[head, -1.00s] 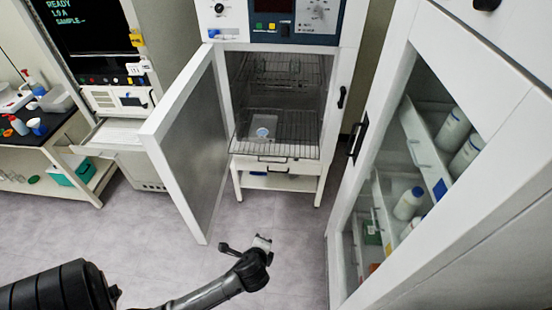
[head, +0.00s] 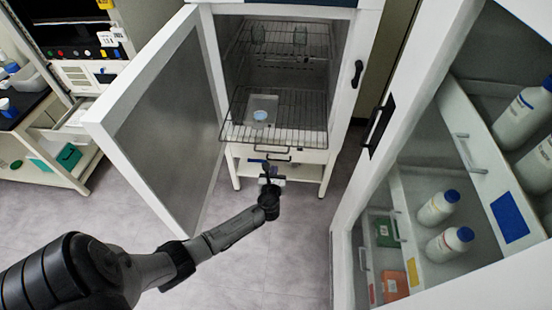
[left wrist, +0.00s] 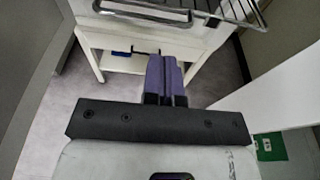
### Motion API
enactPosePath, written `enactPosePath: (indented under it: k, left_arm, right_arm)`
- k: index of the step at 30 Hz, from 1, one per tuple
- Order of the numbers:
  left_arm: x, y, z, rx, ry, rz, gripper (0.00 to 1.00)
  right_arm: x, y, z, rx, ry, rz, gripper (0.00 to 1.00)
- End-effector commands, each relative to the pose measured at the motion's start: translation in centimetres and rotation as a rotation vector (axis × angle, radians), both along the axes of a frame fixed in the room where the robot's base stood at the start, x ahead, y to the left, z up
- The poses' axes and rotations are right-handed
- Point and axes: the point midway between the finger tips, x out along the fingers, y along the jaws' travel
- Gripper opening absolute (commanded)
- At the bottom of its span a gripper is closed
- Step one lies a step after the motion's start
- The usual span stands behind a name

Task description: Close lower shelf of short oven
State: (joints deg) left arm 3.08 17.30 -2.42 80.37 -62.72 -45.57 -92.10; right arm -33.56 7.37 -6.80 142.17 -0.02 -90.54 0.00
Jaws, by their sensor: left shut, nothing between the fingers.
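The short oven (head: 355,50) stands with its door (head: 165,110) swung open to the left. Its lower shelf (head: 300,130), a wire rack, sticks out a little past the front opening. The rack's front wire also shows at the top of the left wrist view (left wrist: 150,12). My left gripper (head: 268,172) is shut and empty, in front of the oven and just below the rack's front edge in the head view. Its fingers show close together in the left wrist view (left wrist: 165,78). I cannot tell whether they touch anything. My right gripper is not in view.
A clear dish with a bluish middle (head: 261,113) sits on the lower rack. Glassware (head: 258,33) stands on the upper rack. A glass-fronted cabinet (head: 420,180) with bottles closes off the right side. The floor before the oven is clear.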

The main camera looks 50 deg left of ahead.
Motion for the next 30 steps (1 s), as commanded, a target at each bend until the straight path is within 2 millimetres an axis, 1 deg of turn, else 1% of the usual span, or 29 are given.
enactPosePath:
  k: [1, 3, 9, 12, 19, 30]
  left_arm:
    - [0.8, 0.8, -0.3, 0.0, -0.001, 0.003, 0.0]
    - [1.6, 1.8, -0.6, 0.0, -0.002, 0.003, 0.0]
    - [3.7, 3.9, -1.3, -0.001, -0.001, 0.002, 0.0]
    - [4.5, 4.7, -1.5, -0.003, -0.002, 0.003, 0.0]
    - [5.4, 5.8, -1.7, -0.002, -0.001, 0.003, 0.0]
    - [5.5, 5.9, -1.7, -0.003, -0.001, 0.002, 0.0]
  right_arm:
    - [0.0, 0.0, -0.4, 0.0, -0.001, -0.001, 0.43]
    - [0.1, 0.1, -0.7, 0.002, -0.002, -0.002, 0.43]
    - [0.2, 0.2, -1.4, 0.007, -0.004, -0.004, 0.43]
    - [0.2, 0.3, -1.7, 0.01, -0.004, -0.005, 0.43]
    - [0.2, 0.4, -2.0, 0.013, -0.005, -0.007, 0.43]
    - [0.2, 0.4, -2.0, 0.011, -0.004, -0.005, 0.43]
